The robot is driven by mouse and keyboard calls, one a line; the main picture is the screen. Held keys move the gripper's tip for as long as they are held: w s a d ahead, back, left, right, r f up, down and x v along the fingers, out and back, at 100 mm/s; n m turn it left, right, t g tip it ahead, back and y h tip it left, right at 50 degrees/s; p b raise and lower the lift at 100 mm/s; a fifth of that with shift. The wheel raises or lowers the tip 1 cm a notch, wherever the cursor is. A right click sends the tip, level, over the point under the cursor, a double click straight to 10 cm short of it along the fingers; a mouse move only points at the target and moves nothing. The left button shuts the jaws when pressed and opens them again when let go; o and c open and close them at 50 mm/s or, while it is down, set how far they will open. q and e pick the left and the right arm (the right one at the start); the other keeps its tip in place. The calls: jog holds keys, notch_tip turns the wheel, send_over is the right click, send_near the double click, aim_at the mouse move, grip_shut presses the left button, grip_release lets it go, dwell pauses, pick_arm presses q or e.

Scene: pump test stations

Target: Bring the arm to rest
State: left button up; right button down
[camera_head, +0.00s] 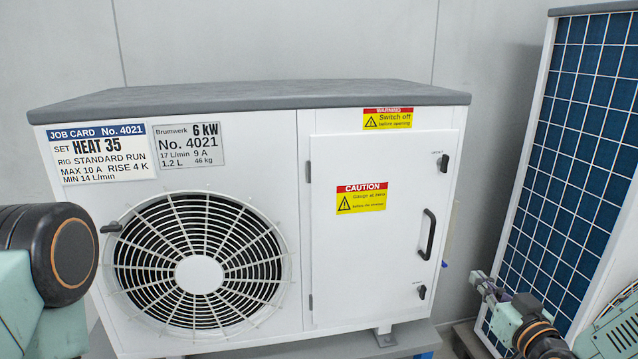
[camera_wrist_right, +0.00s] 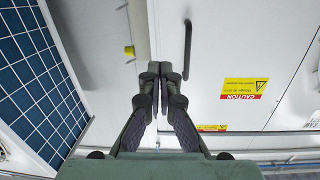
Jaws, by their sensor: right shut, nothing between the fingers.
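My right arm (camera_head: 535,335) comes in at the lower right of the head view. Its gripper (camera_head: 482,284) is to the right of the white pump unit (camera_head: 210,330), apart from the door handle (camera_head: 428,234). In the right wrist view the gripper's fingers (camera_wrist_right: 157,75) are shut together with nothing between them. The handle also shows there, just above and right of the fingertips (camera_wrist_right: 187,50). At the left edge of the head view a part of my left arm (camera_head: 45,255) shows, but its gripper does not.
The unit has a round fan grille (camera_head: 200,274), a closed door (camera_head: 365,265) with a yellow caution label (camera_head: 361,198), and a job card (camera_head: 102,153). A blue tiled panel (camera_head: 580,150) stands at the right, close beside my right arm. A grey wall (camera_head: 270,40) is behind.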

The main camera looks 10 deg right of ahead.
jog(key=s+a+f+m+g, duration=0.1)
jog(key=s+a+f+g, duration=0.45)
jog(key=f, duration=0.25)
jog(key=s+a+f+m+g, duration=0.1)
jog(key=s+a+f+g, duration=0.3)
jog(key=s+f, duration=0.35)
pick_arm(q)
jog(key=shift+f+b, duration=0.85)
jog(key=shift+b, duration=0.05)
pick_arm(e)
jog(key=s+a+f+g, duration=0.1)
jog(key=s+f+g, duration=0.1)
jog(key=s, duration=0.5)
jog(key=s+a+f+n+g, duration=0.1)
jog(key=s+a+f+g, duration=0.1)
jog(key=s+f, duration=0.3)
jog(key=s+a+f+n+g, duration=0.1)
jog(key=s+f+g, duration=0.2)
jog(key=s, duration=0.8)
jog(key=shift+a+f+g+h, duration=0.15)
jog(key=shift+a+g+h, duration=0.1)
jog(key=shift+g+h, duration=0.1)
pick_arm(q)
jog(key=shift+c, duration=0.2)
